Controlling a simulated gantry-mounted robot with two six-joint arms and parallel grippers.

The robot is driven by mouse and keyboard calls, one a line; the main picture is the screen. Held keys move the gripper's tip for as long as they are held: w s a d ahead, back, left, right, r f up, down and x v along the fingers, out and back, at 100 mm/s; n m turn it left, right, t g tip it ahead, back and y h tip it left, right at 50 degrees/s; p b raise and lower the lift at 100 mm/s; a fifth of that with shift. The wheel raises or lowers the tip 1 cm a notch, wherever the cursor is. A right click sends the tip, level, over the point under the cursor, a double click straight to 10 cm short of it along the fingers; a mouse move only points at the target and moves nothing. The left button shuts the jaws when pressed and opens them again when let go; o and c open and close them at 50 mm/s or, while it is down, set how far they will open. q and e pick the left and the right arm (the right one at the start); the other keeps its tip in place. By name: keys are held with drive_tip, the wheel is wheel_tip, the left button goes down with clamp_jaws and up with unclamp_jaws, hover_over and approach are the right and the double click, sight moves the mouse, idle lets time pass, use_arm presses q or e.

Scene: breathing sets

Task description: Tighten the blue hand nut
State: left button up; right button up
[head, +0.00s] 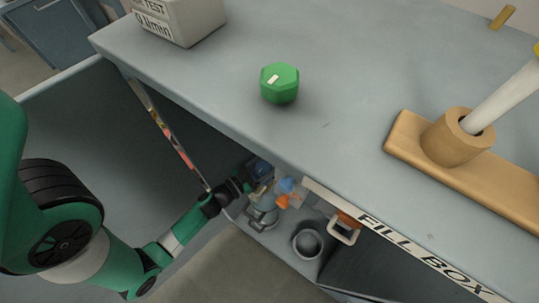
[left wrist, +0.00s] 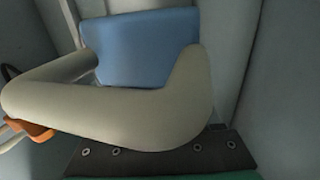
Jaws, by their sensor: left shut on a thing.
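The blue hand nut (head: 286,184) is below the table's front edge in the head view, above an orange part (head: 283,202). My left gripper (head: 269,186) reaches in from the left and is shut on the nut. In the left wrist view, the blue hand nut (left wrist: 140,45) fills the upper middle, behind and between my pale fingers. The fingers hide its lower part, and its thread is not visible. An orange piece (left wrist: 30,129) shows at the left edge there. My right gripper is in neither view.
The grey tabletop (head: 340,95) overhangs the work spot. On it are a green hexagonal knob (head: 280,83), a white labelled box (head: 180,18) and a wooden holder (head: 455,140) with a white tube. Below are a grey cup (head: 308,243) and an orange-white handle (head: 345,228) close by.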

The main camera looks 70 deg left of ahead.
use_arm(q)
drive_tip(key=o, duration=1.4)
drive_tip(key=shift+c, duration=0.2)
drive_tip(key=shift+s, duration=0.1)
drive_tip(key=p+v, duration=0.2)
drive_tip(key=v, duration=0.3)
drive_tip(key=p+v, duration=0.2)
drive_tip(key=v, duration=0.3)
drive_tip(key=shift+s+a+r, duration=0.2)
drive_tip(key=shift+s+d+f, duration=0.15)
drive_tip(key=shift+s+d, duration=0.25)
drive_tip(key=shift+s, duration=0.1)
